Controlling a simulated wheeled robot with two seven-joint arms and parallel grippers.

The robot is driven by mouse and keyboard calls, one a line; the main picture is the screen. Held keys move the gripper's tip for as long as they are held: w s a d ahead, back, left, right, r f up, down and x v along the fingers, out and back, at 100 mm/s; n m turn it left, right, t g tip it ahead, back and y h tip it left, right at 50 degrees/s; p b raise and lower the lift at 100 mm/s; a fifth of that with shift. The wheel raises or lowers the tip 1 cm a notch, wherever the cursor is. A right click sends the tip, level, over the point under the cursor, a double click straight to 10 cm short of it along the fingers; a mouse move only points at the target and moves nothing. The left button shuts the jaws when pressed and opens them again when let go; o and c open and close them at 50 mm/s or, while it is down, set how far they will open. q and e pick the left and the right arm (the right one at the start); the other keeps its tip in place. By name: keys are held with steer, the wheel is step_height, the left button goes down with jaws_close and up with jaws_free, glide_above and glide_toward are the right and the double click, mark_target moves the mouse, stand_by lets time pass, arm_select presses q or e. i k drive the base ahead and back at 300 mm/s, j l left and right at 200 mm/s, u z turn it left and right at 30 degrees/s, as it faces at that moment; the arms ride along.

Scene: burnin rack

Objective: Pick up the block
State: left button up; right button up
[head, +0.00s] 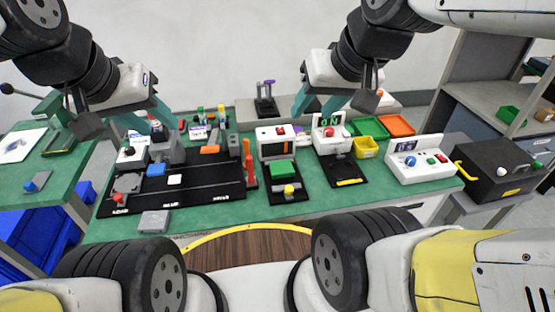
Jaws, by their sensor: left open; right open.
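Several small blocks are in view, and I cannot tell which one the task means. A blue block (156,169) and a white block (174,180) sit on the long black panel at left. A grey block (154,221) lies on the green table by the panel's front edge. My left gripper (124,117) is open above the left end of the table, apart from these blocks. My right gripper (334,102) is open above the back middle of the table. Nothing shows held in either. The arms hide parts of the table's back.
Black stations (285,195) with red, green and yellow parts fill the table's middle. Green (370,127) and orange (396,125) trays stand at back right. A white button box (419,171) and a black case (500,170) are at right. Some green tabletop (250,211) is bare in front.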

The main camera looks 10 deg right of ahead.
mark_target(283, 169)
steer(key=l+u, duration=0.35)
steer(key=l, duration=0.4)
steer(key=k+l+u, duration=0.1)
steer(key=l+u, duration=0.2)
steer(key=l, duration=0.45)
